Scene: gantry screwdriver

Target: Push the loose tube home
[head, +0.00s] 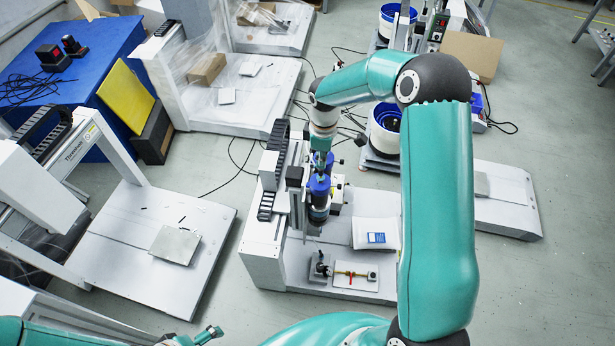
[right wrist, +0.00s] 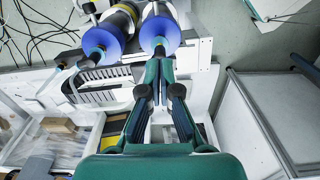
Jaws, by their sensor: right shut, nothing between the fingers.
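The gantry screwdriver has a blue cylindrical body (head: 318,186) on its upright carriage in the middle of the head view. In the right wrist view two blue round parts show, one at left (right wrist: 101,40) and one at right (right wrist: 160,28). My right gripper (right wrist: 161,58) has its fingers together, with the tips at the right blue part; I cannot tell whether they touch it. In the head view my right gripper (head: 320,163) is just above the blue body. I cannot pick out the loose tube's end or its seat. My left gripper (head: 208,335) is at the bottom edge, its fingers unclear.
A black cable chain (head: 273,160) runs beside the carriage. Other gantry stations stand at left and behind. Cables lie on the floor.

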